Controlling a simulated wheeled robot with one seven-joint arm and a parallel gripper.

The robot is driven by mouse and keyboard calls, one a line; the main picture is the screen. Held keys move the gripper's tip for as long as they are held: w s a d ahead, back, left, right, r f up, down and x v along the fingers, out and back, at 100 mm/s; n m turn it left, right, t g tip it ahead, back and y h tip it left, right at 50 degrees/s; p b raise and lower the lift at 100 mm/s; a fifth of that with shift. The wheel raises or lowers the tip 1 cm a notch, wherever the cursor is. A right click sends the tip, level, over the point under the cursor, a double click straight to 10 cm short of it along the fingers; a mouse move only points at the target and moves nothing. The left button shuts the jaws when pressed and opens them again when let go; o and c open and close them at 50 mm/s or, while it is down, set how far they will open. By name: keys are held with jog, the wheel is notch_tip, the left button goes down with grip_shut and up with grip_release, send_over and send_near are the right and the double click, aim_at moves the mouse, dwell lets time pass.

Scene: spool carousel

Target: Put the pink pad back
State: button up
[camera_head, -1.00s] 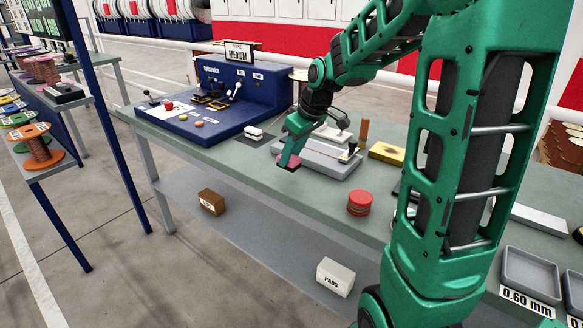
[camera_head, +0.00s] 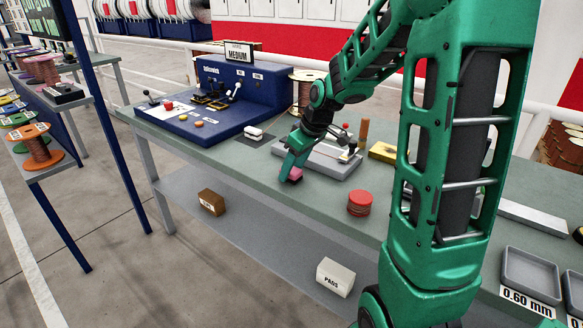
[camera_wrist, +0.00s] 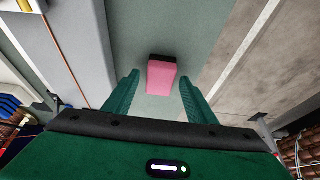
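The pink pad (camera_head: 295,174) is a small pink block with a dark end, near the front edge of the grey-green bench (camera_head: 235,172). My gripper (camera_head: 291,174) is directly over it and partly hides it in the head view. In the wrist view the pad (camera_wrist: 161,78) lies between and just beyond the tips of my two green fingers (camera_wrist: 159,84). Gaps show on both sides of it, so the gripper is open. A white box marked PADS (camera_head: 335,277) stands on the lower shelf.
A grey fixture (camera_head: 320,160) is just behind my gripper. A red round stack (camera_head: 360,203) stands to the right, and a yellow block (camera_head: 383,152) is behind it. A blue machine (camera_head: 235,95) fills the bench's left end. A brown box (camera_head: 212,202) is on the lower shelf.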

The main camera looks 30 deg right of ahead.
jog(key=shift+r, duration=0.1)
jog(key=v, duration=1.2)
jog(key=s+f+m+g, duration=0.2)
jog(key=s+f+m, duration=0.2)
jog(key=s, duration=1)
jog(key=s+f+m+g+h, duration=0.1)
jog(key=s+f+m, duration=0.3)
jog(key=s, duration=1)
jog(key=m+g, duration=0.1)
jog(key=m, duration=0.1)
jog(key=shift+d+f+m, duration=0.25)
jog(key=shift+f+m, duration=0.05)
jog(key=shift+m, duration=0.1)
jog(key=shift+w+f+h, duration=0.25)
jog(key=shift+w+h, duration=0.05)
jog(key=shift+w, duration=0.25)
